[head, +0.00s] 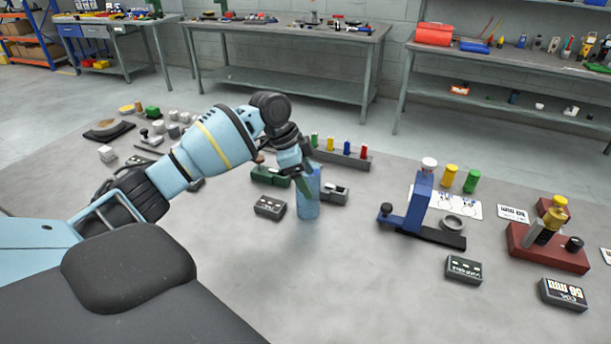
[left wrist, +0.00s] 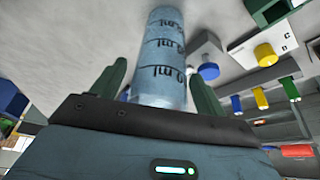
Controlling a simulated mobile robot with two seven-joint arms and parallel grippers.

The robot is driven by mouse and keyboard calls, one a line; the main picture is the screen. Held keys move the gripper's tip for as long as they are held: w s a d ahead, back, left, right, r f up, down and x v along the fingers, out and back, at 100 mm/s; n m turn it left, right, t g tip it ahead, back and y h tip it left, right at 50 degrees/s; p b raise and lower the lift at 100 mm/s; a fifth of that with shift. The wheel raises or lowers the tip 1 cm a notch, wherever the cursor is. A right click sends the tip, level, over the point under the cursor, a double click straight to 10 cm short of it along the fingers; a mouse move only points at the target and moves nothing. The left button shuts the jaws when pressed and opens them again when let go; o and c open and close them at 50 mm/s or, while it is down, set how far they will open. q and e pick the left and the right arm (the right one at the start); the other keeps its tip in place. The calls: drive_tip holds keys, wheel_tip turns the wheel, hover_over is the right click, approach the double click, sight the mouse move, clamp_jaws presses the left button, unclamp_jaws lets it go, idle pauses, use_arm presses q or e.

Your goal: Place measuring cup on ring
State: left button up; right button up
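The measuring cup (head: 308,205) is a translucent blue cylinder with dark ml marks, standing about upright at mid-table in the head view. It also shows in the left wrist view (left wrist: 163,60), lying lengthwise between my fingers. My left gripper (head: 304,182) reaches down over the cup. In the left wrist view its green fingers (left wrist: 158,75) stand either side of the cup, with a gap visible at the left finger. The cup's near end is partly hidden by the palm. A grey ring (head: 453,222) lies right of the blue post (head: 420,200). My right gripper is out of view.
A dark block (head: 270,207) is left of the cup and a grey block (head: 335,193) is close on its right. A rack of coloured pegs (head: 345,154) stands behind. A red fixture (head: 548,248) is far right. The front middle of the table is clear.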

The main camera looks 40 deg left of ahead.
use_arm(q)
drive_tip(key=shift+r, duration=0.1)
drive_tip(key=v, duration=1.2)
drive_tip(key=shift+o, duration=0.4)
